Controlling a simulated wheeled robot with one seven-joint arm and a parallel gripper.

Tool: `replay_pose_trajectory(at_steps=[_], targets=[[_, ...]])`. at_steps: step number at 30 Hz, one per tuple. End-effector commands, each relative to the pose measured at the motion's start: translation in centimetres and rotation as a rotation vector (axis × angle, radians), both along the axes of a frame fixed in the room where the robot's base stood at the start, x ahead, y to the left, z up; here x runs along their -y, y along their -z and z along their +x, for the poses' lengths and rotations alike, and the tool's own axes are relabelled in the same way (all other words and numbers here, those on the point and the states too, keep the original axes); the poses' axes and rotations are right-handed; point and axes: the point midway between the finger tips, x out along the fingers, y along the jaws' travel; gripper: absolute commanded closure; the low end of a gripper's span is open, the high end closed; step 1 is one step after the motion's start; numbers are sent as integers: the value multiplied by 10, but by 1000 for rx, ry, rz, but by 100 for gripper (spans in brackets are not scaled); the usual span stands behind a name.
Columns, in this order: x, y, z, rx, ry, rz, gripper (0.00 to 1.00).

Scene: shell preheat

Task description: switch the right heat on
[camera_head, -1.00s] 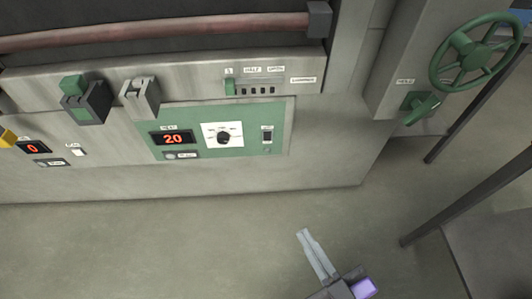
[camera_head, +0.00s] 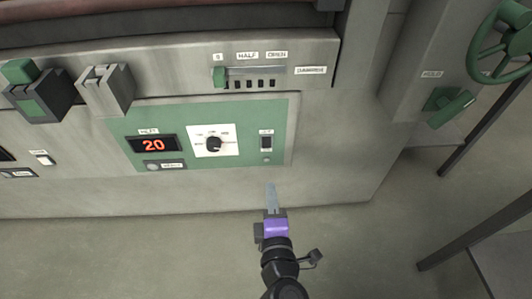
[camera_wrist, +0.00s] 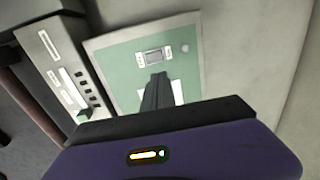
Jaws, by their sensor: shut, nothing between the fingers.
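The right heat panel is a green plate (camera_head: 188,121) on the front of the grey machine. It carries a red display (camera_head: 153,144) reading 20, a white dial plate with a black knob (camera_head: 214,143), and a small dark rocker switch (camera_head: 266,143) at its right with a label above. My gripper (camera_head: 271,186) is shut and empty, just below the panel and under the switch, apart from it in the picture. In the wrist view the switch (camera_wrist: 153,57) shows beyond the fingertips, and the fingers partly cover the white dial plate. I cannot tell the switch's position.
Above the panel is a damper slider with a green handle (camera_head: 219,77). Two block latches (camera_head: 107,90) sit at the upper left. A green handwheel (camera_head: 502,42) and a green lever (camera_head: 447,106) are at the right. Open floor lies below.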

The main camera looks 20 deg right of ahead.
Motion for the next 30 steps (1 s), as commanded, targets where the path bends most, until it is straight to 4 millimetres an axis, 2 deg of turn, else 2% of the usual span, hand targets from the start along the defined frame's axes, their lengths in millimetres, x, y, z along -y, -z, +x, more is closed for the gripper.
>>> replay_pose_trajectory(at_steps=[10,14,17,30], targets=[[1,1,0,-6,3,-6,100],[4,1,6,-5,4,-5,100],[8,3,17,-4,6,-6,100],[33,13,97,-4,3,-5,100]])
